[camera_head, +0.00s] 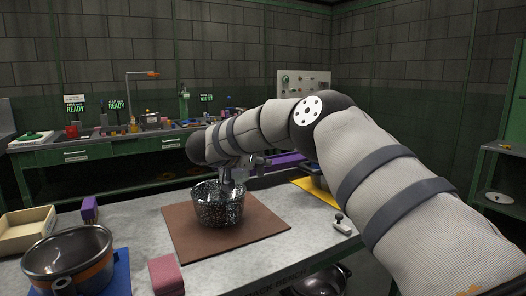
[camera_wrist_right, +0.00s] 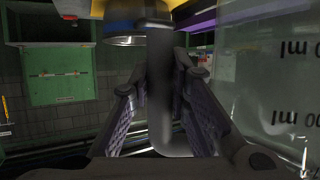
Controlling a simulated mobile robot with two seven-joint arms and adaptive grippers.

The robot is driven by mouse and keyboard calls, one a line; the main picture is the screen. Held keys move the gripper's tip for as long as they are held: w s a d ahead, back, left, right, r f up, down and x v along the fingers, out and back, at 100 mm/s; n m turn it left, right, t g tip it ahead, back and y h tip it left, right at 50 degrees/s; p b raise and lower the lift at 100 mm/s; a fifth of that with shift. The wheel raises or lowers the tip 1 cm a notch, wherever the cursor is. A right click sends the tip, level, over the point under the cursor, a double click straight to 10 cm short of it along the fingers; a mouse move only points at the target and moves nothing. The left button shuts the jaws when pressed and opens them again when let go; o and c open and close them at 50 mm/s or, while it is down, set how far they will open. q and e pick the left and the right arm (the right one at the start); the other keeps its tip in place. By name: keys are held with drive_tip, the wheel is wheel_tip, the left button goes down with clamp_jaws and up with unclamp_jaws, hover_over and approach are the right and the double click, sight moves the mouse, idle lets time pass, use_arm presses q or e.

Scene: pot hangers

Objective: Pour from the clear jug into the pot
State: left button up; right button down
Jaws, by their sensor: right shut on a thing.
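The clear jug (camera_head: 220,207) looks speckled in the head view, over the brown mat; I cannot tell whether it touches the mat. My right gripper (camera_head: 237,172) is at its upper far side. In the right wrist view my right gripper (camera_wrist_right: 160,115) is shut on the jug's grey handle (camera_wrist_right: 160,75). The jug's clear wall (camera_wrist_right: 285,75) with printed marks shows at the right there. A steel pot (camera_head: 70,255) with a copper-coloured band stands on a blue mat at the left front, well apart from the jug. My left gripper is not in view.
The brown mat (camera_head: 180,230) lies on the grey bench. A beige tray (camera_head: 25,230), a pink block (camera_head: 166,274) and a purple block (camera_head: 89,209) stand at the left. A yellow mat (camera_head: 318,193) with a partly hidden vessel lies behind my right arm.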

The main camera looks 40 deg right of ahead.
drive_tip(key=shift+w+d+r, duration=0.1)
drive_tip(key=shift+w+r, duration=0.1)
drive_tip(key=shift+w, duration=0.35)
drive_tip(key=shift+r, duration=2.4)
